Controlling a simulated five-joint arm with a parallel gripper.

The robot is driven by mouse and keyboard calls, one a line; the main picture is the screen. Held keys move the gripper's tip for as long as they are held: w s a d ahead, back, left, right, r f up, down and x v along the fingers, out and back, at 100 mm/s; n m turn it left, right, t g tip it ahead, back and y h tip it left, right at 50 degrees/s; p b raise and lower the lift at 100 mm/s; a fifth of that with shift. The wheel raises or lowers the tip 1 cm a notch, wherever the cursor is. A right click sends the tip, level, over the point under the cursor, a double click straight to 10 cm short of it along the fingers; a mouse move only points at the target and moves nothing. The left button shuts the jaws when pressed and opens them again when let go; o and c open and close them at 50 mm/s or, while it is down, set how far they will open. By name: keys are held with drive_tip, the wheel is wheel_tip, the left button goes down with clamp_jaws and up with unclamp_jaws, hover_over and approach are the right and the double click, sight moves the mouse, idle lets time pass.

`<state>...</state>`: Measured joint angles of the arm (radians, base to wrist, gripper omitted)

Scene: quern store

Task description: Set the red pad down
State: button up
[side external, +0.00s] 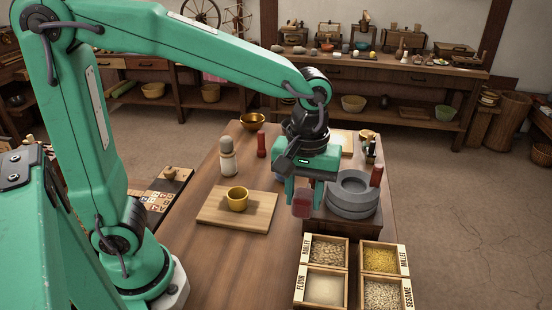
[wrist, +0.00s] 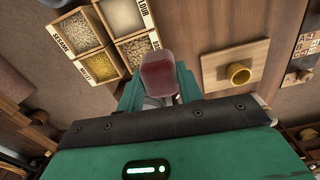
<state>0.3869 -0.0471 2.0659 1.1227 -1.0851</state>
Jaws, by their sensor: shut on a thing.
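My gripper (side external: 303,190) is shut on the red pad (side external: 302,203), a dark red block with rounded corners. The pad hangs below the jaws, to the left of the grey stone quern (side external: 352,198). In the wrist view the pad (wrist: 159,74) shows between the green fingers of my gripper (wrist: 158,88). It appears to be held above the wooden table (side external: 225,255). How high it is above the surface I cannot tell.
A wooden board (side external: 213,209) with a yellow cup (side external: 238,199) lies to the left. Labelled grain boxes (side external: 350,275) stand in front. A shaker bottle (side external: 227,158), a red cylinder (side external: 262,146) and a brass bowl (side external: 253,121) stand behind. Bare table lies between the board and the boxes.

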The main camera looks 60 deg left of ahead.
drive_tip(key=w+a, duration=0.5)
drive_tip(key=w, duration=0.4)
drive_tip(key=w+a, duration=0.5)
drive_tip(key=w, duration=0.4)
drive_tip(key=w+a+f+n, duration=0.1)
drive_tip(key=w+a+f, duration=0.2)
drive_tip(key=w+a, duration=0.7)
drive_tip(key=shift+s+a+f, duration=0.25)
drive_tip(key=shift+s+f, duration=0.2)
drive_tip(key=shift+f, duration=1.55)
drive_tip(key=shift+s+a+f, duration=0.2)
drive_tip(key=shift+s+f, duration=0.2)
drive_tip(key=shift+f, duration=1.65)
drive_tip(key=shift+s+a+f, duration=0.25)
drive_tip(key=shift+s+f, duration=0.2)
drive_tip(key=shift+f, duration=1.55)
drive_tip(key=shift+f, duration=0.1)
drive_tip(key=shift+f, duration=1.8)
drive_tip(key=shift+f, duration=0.1)
